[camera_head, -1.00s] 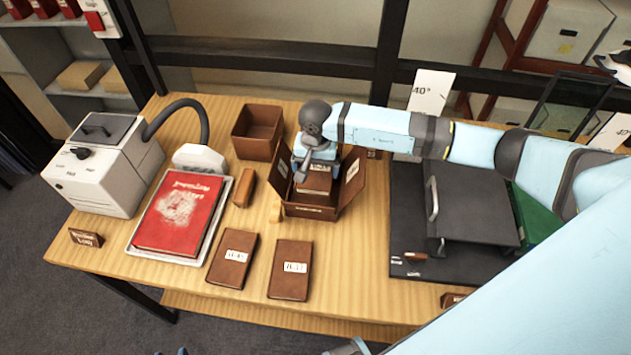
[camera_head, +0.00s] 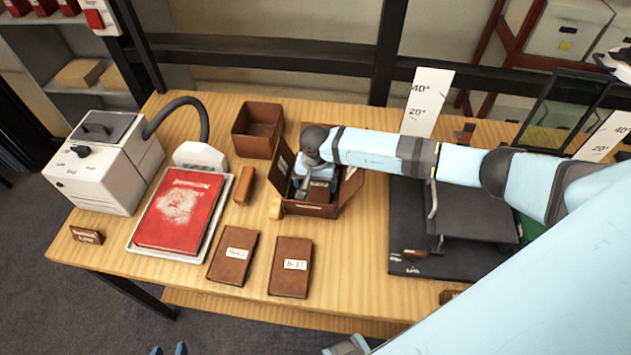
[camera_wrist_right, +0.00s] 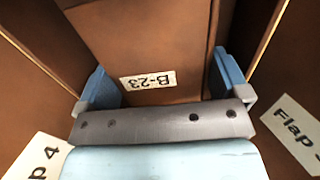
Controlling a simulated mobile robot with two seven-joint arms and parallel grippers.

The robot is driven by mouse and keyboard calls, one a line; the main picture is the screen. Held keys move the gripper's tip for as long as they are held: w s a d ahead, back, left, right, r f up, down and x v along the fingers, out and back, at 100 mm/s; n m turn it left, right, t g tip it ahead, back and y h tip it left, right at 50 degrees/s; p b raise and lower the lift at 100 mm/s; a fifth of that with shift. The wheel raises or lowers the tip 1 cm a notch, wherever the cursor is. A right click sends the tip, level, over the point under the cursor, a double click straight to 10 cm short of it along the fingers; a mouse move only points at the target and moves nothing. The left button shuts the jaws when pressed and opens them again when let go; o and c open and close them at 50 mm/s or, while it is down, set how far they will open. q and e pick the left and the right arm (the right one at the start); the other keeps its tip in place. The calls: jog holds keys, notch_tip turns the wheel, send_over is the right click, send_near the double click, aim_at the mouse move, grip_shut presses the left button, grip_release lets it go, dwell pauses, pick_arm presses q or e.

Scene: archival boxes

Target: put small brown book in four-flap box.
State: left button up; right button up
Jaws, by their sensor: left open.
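The small brown book (camera_head: 319,191), labelled B-23 in the right wrist view (camera_wrist_right: 145,40), is inside the brown four-flap box (camera_head: 310,211). My right gripper (camera_head: 312,180) reaches down into the box. In the right wrist view, the right gripper's blue fingers (camera_wrist_right: 165,88) are at both side edges of the book, shut on it. Box flaps stand open around it, and labels for Flap 4 and another flap show. The book's lower end is hidden. My left gripper (camera_head: 168,350) shows only as blue fingertips, apart and empty, at the bottom edge.
Two other brown books (camera_head: 233,257) (camera_head: 291,267) lie in front of the box. An open brown box (camera_head: 257,130) stands behind left. A red book (camera_head: 178,210) lies in a white tray left. A dark stand (camera_head: 470,213) is right of the box.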

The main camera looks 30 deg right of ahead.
aim_at(315, 183)
jog(key=shift+o, duration=0.4)
jog(key=shift+r+p, duration=0.25)
jog(key=shift+p, duration=0.05)
notch_tip(315, 183, up, 12)
jog(key=b, duration=0.2)
jog(key=shift+f, duration=0.1)
